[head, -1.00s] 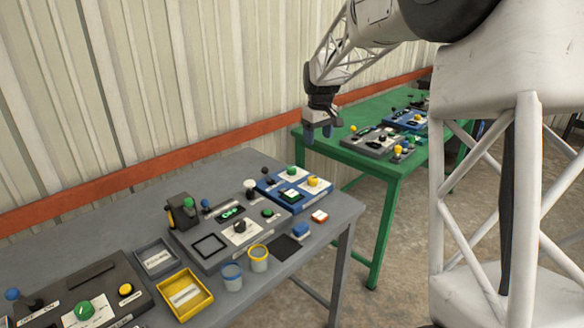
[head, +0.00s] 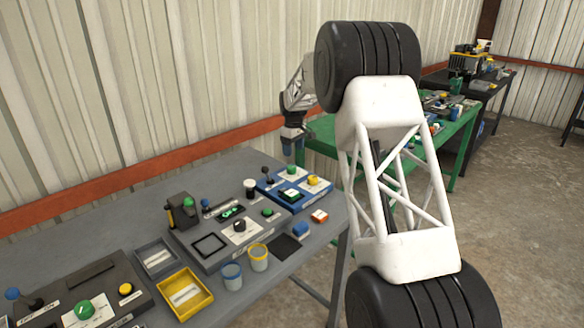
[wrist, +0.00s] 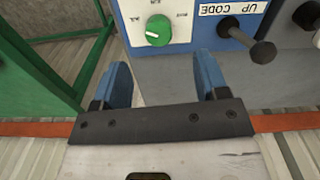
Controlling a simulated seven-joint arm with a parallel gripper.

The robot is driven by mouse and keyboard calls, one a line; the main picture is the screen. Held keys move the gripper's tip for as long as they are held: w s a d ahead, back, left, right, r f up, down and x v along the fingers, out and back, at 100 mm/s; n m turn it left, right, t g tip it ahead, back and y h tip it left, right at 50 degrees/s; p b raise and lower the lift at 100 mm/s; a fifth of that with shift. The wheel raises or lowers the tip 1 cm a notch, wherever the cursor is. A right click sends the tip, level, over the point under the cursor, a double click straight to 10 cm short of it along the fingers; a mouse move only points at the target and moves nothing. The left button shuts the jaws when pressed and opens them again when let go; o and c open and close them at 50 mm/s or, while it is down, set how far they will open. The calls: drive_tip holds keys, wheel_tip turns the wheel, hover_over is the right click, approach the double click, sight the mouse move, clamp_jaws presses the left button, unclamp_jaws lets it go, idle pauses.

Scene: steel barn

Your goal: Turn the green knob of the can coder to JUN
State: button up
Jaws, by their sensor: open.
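My gripper (head: 293,146) is open and empty, pointing down above the far right corner of the grey table, behind the blue panel. Both blue fingers show in the wrist view (wrist: 160,78). Ahead of them is a green knob (wrist: 158,30) with a white mark on a white lettered plate, apart from the fingers. The blue panel's label partly reads "UP CODE". This green knob also shows in the head view (head: 292,170). Another green knob (head: 84,310) sits on a dark grey box at lower left. I cannot read which device is the can coder, nor JUN.
A black lever (wrist: 263,51) sticks up beside the label. The grey table (head: 92,234) also holds a grey panel (head: 207,265), a yellow tray (head: 207,297) and two cups. A green table (head: 324,136) stands behind.

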sight(292, 167)
drive_tip(key=shift+w+a+f, duration=0.25)
drive_tip(key=shift+w+f, duration=0.25)
drive_tip(key=shift+f, duration=0.05)
drive_tip(key=shift+f, duration=0.15)
drive_tip(key=shift+f, duration=3.8)
drive_tip(key=c, duration=0.9)
